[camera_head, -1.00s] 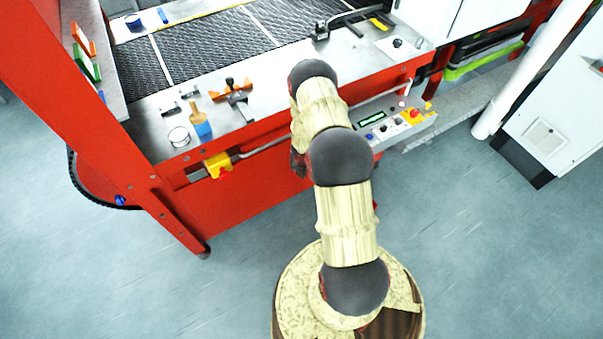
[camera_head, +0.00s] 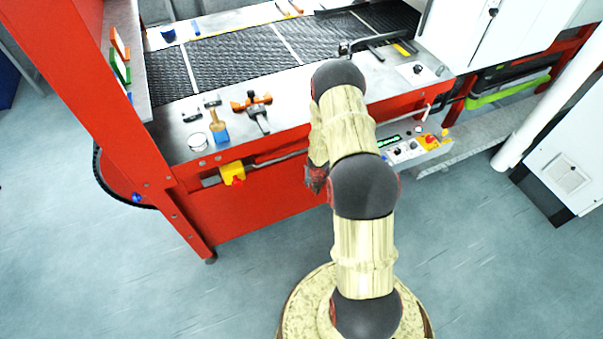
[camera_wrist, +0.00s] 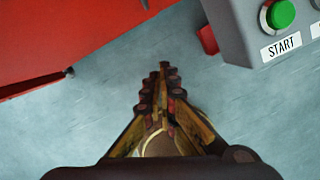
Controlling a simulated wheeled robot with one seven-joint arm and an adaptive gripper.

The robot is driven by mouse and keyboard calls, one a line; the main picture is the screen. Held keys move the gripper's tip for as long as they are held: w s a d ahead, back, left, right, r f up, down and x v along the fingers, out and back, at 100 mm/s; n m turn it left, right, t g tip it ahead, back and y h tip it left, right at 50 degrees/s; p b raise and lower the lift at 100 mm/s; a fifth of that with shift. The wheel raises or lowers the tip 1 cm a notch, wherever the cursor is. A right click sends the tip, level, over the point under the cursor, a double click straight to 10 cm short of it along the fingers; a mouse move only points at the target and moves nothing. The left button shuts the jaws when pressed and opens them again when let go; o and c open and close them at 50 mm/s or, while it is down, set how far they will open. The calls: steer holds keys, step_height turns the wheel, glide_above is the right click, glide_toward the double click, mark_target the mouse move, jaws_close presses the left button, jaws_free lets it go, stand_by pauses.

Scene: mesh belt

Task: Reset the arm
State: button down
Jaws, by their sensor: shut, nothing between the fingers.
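My gripper (camera_wrist: 163,80) shows in the wrist view with its fingers together and nothing between them. It points down over the bare blue-grey floor (camera_wrist: 120,75). In the head view my arm (camera_head: 357,185) bends in front of the red machine, and the gripper itself is mostly hidden behind the arm links. In the wrist view the grey control box with a green START button (camera_wrist: 280,14) is at the upper right, apart from the fingers. The red machine frame (camera_wrist: 60,35) is at the upper left.
The machine's mesh belt (camera_head: 240,52) runs along the back. A control panel (camera_head: 408,148) is on the front. The floor left of my base is clear.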

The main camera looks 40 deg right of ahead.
stand_by(0.3)
steer(key=s+d+r+m+g+h, duration=0.1)
steer(key=s+d+r+m+g, duration=0.15)
steer(key=s+m, duration=0.65)
steer(key=s+a+r+m+g, duration=0.1)
steer(key=a+r+m, duration=0.1)
steer(key=r+m, duration=0.45)
steer(key=s+a+r+m+g, duration=0.1)
steer(key=s+a+r+m, duration=0.1)
steer(key=r+m, duration=0.45)
steer(key=s+a+r+m+t+b, duration=0.1)
steer(key=s+a+r+m+t, duration=0.1)
steer(key=a+r, duration=0.7)
steer(key=s+a+r+m+t+y+b, duration=0.1)
steer(key=s+a+r+m+t+b, duration=0.1)
steer(key=a+r, duration=0.7)
steer(key=s+a+r+m+t+y+b, duration=0.1)
steer(key=s+a+r+t, duration=0.3)
steer(key=a+r, duration=0.5)
step_height(320, 180, up, 9)
steer(key=shift+s+a+f+m+b, duration=0.1)
steer(key=shift+s+a+m+b, duration=0.2)
steer(key=shift+m, duration=0.4)
